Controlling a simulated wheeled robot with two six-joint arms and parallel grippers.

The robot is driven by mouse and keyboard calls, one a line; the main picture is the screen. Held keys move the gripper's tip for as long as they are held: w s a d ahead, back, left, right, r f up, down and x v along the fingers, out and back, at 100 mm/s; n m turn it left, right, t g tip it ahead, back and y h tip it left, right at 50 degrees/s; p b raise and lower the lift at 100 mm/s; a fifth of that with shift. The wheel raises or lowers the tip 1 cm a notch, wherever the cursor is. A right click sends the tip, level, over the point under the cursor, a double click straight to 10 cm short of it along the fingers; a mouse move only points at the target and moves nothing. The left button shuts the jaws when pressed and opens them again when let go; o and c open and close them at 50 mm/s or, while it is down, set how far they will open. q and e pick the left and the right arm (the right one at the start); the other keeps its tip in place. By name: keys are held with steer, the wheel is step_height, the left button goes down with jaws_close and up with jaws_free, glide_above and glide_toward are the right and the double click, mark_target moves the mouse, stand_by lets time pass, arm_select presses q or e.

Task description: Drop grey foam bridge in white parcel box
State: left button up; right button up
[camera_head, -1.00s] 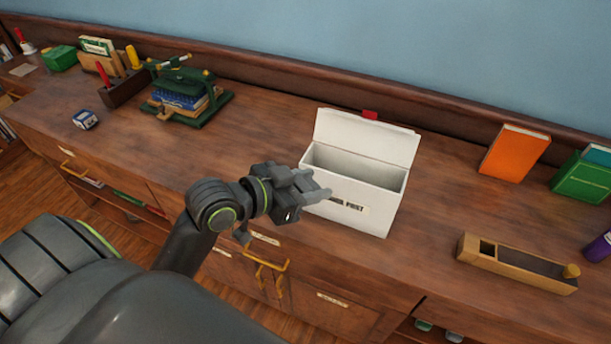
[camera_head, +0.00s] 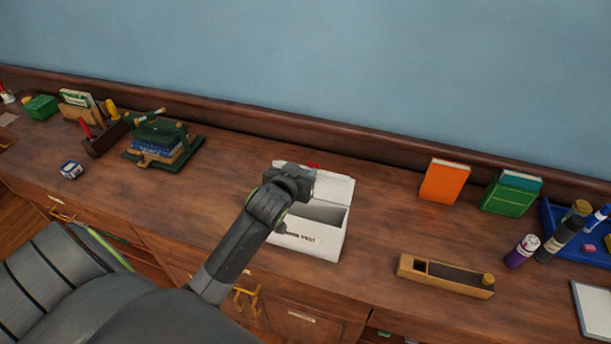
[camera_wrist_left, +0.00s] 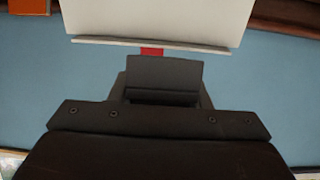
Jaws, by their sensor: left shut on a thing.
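The white parcel box (camera_head: 325,248) stands on the wooden counter with its lid raised at the back and a red tab on the lid. My left gripper (camera_head: 298,181) is above the box's left rear part, in front of the lid, and hides part of both. It is shut on the grey foam bridge, which shows as a dark grey block (camera_wrist_left: 165,72) in the left wrist view. The bridge is hard to tell from the gripper in the head view. The white lid (camera_wrist_left: 160,18) and its red tab lie just beyond it in the wrist view. My right gripper is out of view.
A wooden plane-like block (camera_head: 440,277) lies right of the box. An orange book (camera_head: 445,181) and a green book (camera_head: 508,196) stand behind it. A green press with books (camera_head: 160,142) is at left. The counter between press and box is clear.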

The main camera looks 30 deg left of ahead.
arm_select(q)
steer(key=shift+w+a+r, duration=0.15)
steer(key=shift+w+a, duration=0.05)
steer(key=shift+a, duration=0.1)
step_height(320, 180, down, 6)
steer(key=b, duration=0.6)
steer(key=o, duration=1)
steer(key=shift+o, duration=0.2)
